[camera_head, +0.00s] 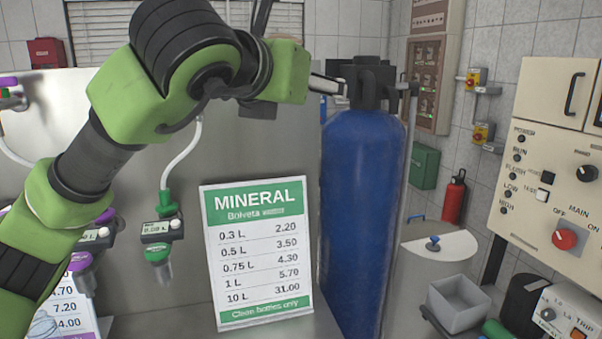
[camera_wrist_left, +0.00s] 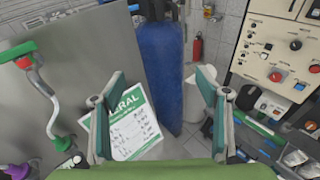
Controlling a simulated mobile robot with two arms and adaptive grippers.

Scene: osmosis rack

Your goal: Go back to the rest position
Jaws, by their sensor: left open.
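My left arm (camera_head: 170,70) reaches in from the left and is raised across the upper part of the head view. In the left wrist view my left gripper (camera_wrist_left: 162,90) is open, its two fingers spread wide with nothing between them. It faces the blue tank (camera_head: 362,220) and the "MINERAL" price sign (camera_head: 258,250), and it is not seen touching either. The wrist view also shows the tank (camera_wrist_left: 163,70) and the sign (camera_wrist_left: 125,125), partly covered by the left finger. My right gripper is not in view.
Dispensing nozzles (camera_head: 158,235) hang at the left against a steel panel (camera_head: 275,150). A cream control panel (camera_head: 545,180) with a red knob is at the right. A grey bin (camera_head: 457,305), white round container (camera_head: 440,248) and red extinguisher (camera_head: 454,198) stand between the tank and the panel.

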